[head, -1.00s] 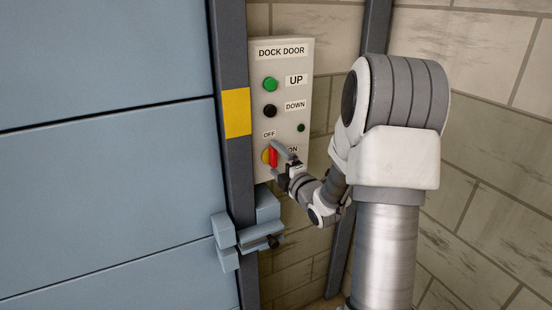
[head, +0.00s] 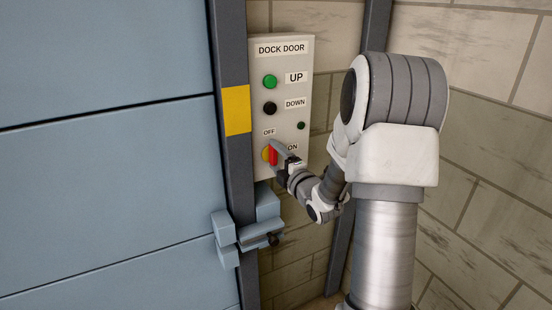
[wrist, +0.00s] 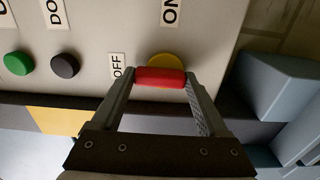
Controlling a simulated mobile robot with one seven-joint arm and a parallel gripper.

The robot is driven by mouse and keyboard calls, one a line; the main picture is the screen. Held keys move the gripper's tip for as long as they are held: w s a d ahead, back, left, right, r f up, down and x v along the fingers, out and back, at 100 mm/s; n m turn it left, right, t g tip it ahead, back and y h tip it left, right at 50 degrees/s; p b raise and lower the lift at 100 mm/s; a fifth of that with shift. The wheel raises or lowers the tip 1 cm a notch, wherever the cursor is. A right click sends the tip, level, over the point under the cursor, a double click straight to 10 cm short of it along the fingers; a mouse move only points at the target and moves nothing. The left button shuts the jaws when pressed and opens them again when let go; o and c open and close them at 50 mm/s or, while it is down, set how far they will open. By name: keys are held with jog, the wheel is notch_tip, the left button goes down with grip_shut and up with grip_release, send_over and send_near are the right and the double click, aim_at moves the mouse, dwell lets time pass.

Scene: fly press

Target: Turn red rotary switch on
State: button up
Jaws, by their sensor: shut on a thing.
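The red rotary switch (head: 272,157) is a red bar handle on a yellow round base (head: 265,154), low on the dock door control panel. The handle stands upright in the head view, with its upper end towards the OFF label (head: 269,132); the ON label (head: 293,147) is to its right. In the wrist view the red handle (wrist: 160,77) lies crosswise between the two fingers of my gripper (wrist: 159,82), one at each end, with the yellow base (wrist: 166,58) behind. My gripper is shut on the handle. In the head view my gripper (head: 280,158) partly hides it.
The grey panel (head: 283,63) also has a green UP button (head: 270,82), a black DOWN button (head: 270,109) and a small dark green round part (head: 301,126). A blue-grey latch (head: 256,235) juts out just below the panel. The blue door (head: 110,150) is at left.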

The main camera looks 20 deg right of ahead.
jog(key=shift+f+m+b, duration=0.15)
jog(key=shift+m+b, duration=0.15)
jog(key=shift+b, duration=0.1)
jog(key=m+b, duration=0.3)
jog(key=shift+f, duration=0.1)
jog(key=m+b, duration=0.2)
jog(key=m, duration=0.2)
jog(key=shift+d, duration=0.2)
jog(key=m+b, duration=0.1)
jog(key=m, duration=0.9)
jog(key=shift+d, duration=0.1)
jog(key=shift+f, duration=0.1)
jog(key=o, duration=1.2)
jog(key=shift+o, duration=0.2)
